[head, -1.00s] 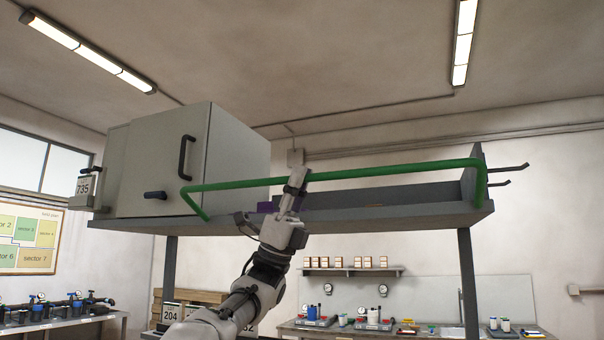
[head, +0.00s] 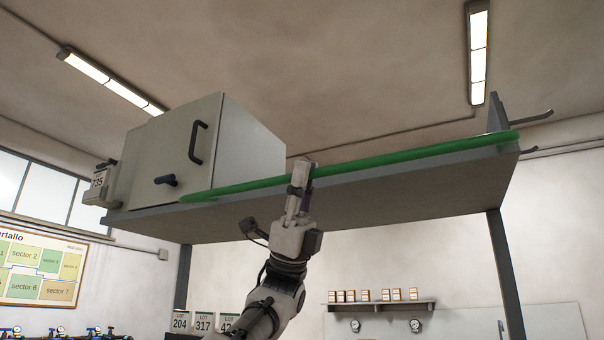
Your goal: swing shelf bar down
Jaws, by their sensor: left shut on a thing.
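The green shelf bar (head: 400,160) runs along the front edge of the raised grey shelf (head: 360,206), from below the cabinet door to the shelf's right end. It lies close to the level of the shelf's front edge. My left gripper (head: 302,175) comes up from below and is shut on the bar near its middle. The fingers hide a short part of the bar. My right gripper is not in view.
A grey cabinet (head: 235,140) with black handles stands on the shelf's left part. Hooks (head: 530,117) stick out at the right end. A grey post (head: 505,275) holds the shelf up at right. A small wall shelf (head: 378,306) with boxes is behind.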

